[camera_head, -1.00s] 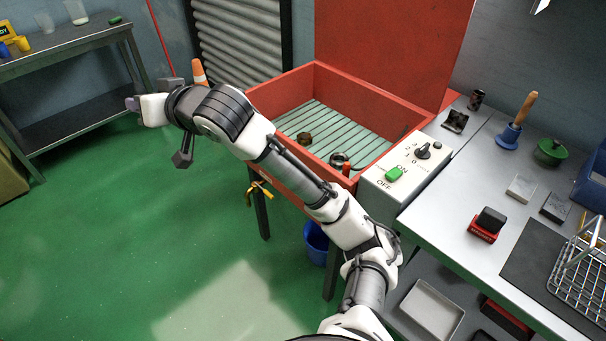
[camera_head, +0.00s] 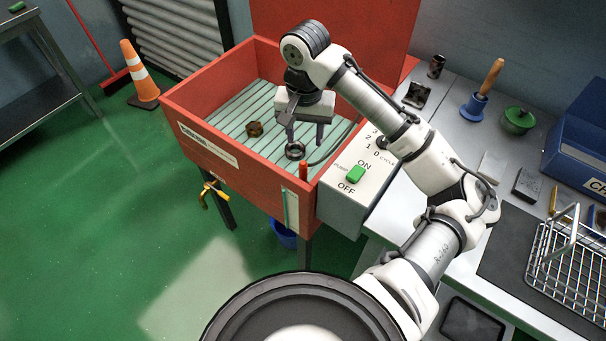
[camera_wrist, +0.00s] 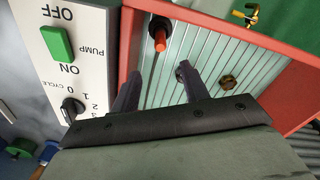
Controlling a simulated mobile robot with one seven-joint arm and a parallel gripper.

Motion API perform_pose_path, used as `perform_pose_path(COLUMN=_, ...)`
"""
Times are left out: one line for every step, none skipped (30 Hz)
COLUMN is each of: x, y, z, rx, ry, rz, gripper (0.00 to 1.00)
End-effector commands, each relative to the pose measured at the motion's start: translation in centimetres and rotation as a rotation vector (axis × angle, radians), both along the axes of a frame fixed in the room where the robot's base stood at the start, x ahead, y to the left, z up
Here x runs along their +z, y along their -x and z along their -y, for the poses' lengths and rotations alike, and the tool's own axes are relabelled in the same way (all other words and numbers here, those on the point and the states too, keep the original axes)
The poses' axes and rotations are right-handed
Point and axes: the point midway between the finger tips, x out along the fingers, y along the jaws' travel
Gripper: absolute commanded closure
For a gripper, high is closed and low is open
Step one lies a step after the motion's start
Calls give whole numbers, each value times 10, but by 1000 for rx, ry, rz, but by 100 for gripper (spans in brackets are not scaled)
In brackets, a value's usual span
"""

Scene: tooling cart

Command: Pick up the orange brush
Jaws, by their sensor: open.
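The orange brush (camera_head: 303,171) shows in the head view as a short orange piece at the front right corner of the red wash basin (camera_head: 350,20). In the wrist view the orange brush (camera_wrist: 160,40) has a dark part beside it and lies just beyond my fingertips. Its full shape is too small to tell. My gripper (camera_head: 305,136) is open and empty, pointing down over the right part of the basin. In the wrist view my gripper (camera_wrist: 160,62) has its two fingers apart, with slatted basin floor between them.
A dark ring (camera_head: 295,151) and a brass-coloured nut (camera_head: 254,129) lie on the slatted floor. The control box (camera_head: 356,190) with a green switch adjoins the basin's right wall. A dark hose runs near my gripper.

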Motion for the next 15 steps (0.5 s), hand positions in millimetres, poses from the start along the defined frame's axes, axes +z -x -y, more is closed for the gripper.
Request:
perform_pose_path(x=-11, y=1, z=-1, rx=0, ry=-5, rz=-3, gripper=55)
perform_pose_path(x=-17, y=1, z=-1, rx=0, ry=-5, rz=-4, gripper=55)
perform_pose_path(x=-25, y=1, z=-1, rx=0, ry=-5, rz=-3, gripper=55)
perform_pose_path(x=-31, y=1, z=-1, rx=-1, ry=-6, rz=-3, gripper=55)
perform_pose_path(x=-37, y=1, z=-1, rx=0, ry=-4, rz=-2, gripper=55)
perform_pose_path(x=-43, y=1, z=-1, rx=0, ry=-2, rz=-2, gripper=55)
perform_pose_path(x=-48, y=1, z=0, rx=0, ry=-1, rz=-1, gripper=55)
perform_pose_path(x=-52, y=1, z=-1, rx=0, ry=-2, rz=-1, gripper=55)
perform_pose_path(x=-57, y=1, z=0, rx=0, ry=-1, rz=-1, gripper=55)
perform_pose_path(x=-60, y=1, z=0, rx=1, ry=-1, rz=0, gripper=55)
perform_pose_path(x=-62, y=1, z=0, rx=1, ry=-2, rz=1, gripper=55)
perform_pose_path(x=-65, y=1, z=-1, rx=1, ry=-2, rz=2, gripper=55)
perform_pose_path(x=-66, y=1, z=-1, rx=2, ry=-2, rz=1, gripper=55)
perform_pose_path(x=-67, y=1, z=-1, rx=2, ry=-1, rz=1, gripper=55)
perform_pose_path(x=-69, y=1, z=-1, rx=2, ry=-1, rz=1, gripper=55)
